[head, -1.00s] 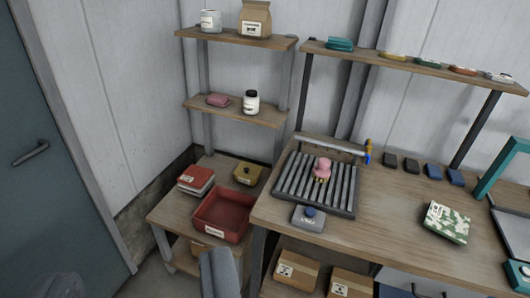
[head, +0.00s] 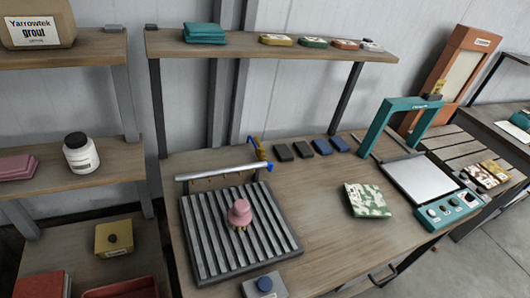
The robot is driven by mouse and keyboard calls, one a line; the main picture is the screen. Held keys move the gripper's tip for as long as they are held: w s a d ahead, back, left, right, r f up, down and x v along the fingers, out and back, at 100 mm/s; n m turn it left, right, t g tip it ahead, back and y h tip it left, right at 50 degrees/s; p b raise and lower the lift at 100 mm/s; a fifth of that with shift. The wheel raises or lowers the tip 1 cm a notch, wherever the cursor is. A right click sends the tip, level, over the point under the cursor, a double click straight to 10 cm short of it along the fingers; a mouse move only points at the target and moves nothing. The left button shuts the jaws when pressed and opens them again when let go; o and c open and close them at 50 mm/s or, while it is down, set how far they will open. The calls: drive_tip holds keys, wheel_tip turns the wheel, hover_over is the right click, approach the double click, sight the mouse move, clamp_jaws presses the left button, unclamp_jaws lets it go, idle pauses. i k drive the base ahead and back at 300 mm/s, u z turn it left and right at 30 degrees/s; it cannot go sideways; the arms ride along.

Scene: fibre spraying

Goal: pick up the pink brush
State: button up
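The pink brush (head: 240,212) has a rounded pink knob and base with short yellowish bristles below. It stands upright on the dark slatted rack (head: 203,262), a little right of the rack's middle, on the wooden bench. Nothing covers it from this view. My gripper does not show in the head view, so its opening and its distance from the brush cannot be seen.
A pale bar with a blue end (head: 225,172) runs along the rack's back edge. A grey box with a blue button (head: 264,286) sits in front. A camouflage packet (head: 367,200) and a teal-framed machine (head: 440,207) stand right. A shelf (head: 270,46) overhangs the back.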

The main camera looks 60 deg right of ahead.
sight(240, 215)
drive_tip(key=z, duration=0.3)
drive_tip(key=i, duration=0.75)
drive_tip(key=z, duration=0.45)
drive_tip(key=k, duration=0.85)
drive_tip(key=z, duration=0.2)
drive_tip(key=i, duration=0.85)
drive_tip(key=u, duration=0.1)
